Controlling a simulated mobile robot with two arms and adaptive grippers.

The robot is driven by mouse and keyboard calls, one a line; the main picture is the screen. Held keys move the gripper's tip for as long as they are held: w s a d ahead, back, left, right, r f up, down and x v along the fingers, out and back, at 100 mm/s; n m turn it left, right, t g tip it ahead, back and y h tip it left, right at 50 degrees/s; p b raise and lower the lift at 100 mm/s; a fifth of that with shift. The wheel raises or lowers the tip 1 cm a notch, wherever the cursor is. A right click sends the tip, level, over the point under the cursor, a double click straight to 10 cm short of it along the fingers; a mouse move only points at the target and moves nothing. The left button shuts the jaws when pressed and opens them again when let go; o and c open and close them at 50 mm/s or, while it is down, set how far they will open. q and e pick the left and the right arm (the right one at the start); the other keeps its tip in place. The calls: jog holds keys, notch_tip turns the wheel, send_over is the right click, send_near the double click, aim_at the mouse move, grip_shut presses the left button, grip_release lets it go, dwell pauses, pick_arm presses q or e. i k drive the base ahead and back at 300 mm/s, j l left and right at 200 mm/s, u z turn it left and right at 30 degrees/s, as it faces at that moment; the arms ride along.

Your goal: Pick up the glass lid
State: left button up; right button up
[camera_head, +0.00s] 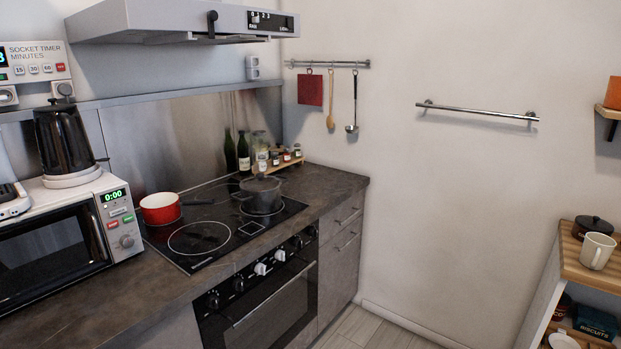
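Neither of my grippers is in view.
A red pan (160,208) sits at the cooktop's left, beside the microwave (60,250) carrying a black kettle (64,140). A range hood (180,20) hangs above. A white mug (597,251) is on the right shelf.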

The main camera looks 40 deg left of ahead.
aim_at(264, 184)
jog(key=i+u, duration=0.3)
jog(key=i+l+u, duration=0.1)
jog(key=i+u, duration=0.25)
jog(key=i, duration=0.2)
jog(key=i+l+u, duration=0.5)
jog(key=i+u, duration=0.15)
jog(key=i, duration=0.15)
